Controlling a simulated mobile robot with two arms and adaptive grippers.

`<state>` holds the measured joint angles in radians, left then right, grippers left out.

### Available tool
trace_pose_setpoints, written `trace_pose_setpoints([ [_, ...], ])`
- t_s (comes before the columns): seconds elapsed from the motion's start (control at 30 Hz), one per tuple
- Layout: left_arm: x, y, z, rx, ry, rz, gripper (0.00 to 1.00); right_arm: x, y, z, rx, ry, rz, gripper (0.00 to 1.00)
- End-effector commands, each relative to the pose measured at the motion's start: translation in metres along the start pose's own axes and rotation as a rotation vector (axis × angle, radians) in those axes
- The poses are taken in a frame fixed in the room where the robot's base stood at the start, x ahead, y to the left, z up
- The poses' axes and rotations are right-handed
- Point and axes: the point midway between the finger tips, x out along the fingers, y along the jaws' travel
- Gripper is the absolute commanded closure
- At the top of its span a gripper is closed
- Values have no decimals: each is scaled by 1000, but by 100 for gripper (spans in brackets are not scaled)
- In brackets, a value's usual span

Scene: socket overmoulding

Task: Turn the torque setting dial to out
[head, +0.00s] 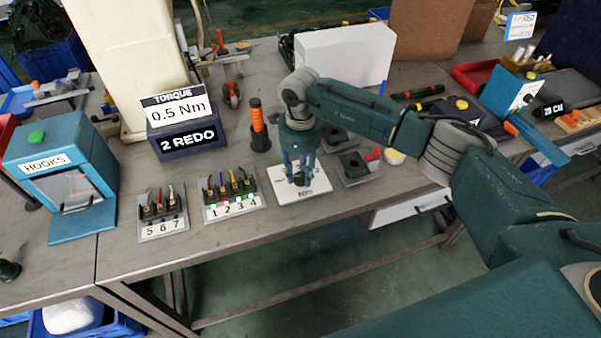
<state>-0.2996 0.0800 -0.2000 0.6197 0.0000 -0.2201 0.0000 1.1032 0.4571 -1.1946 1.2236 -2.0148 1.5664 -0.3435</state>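The torque dial plate (318,185) is a white square on the bench, with printed marks and "Nm" near its front edge. A dark knob (299,180) shows at its middle, mostly hidden by my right gripper (301,179). That gripper points straight down with its fingers at the knob, one on either side. I cannot tell whether they press on it. The knob's pointer and the plate's far markings are hidden. A dark display box (187,140) behind to the left reads "TORQUE 0.5 Nm" and "2 REDO". My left gripper is not in view.
Left of the plate stand the socket rack 1 to 4 (234,210) and the rack 5 to 7 (162,229). An orange-handled driver (257,122) stands behind. A blue hooks box (62,170) is far left. Dark blocks on grey plates (352,164) lie close on the right.

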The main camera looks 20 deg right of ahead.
Motion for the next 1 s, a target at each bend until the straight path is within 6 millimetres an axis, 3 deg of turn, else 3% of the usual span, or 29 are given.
trace_pose_setpoints([
  [0.07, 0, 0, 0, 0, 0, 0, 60, -2, -1, 1, 1, -4, -3, 52],
  [0.47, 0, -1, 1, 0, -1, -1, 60, -9, -1, 0, 1, -1, -1, 52],
  [1.0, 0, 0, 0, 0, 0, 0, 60, -108, -1, 1, 1, -2, -3, 52],
])
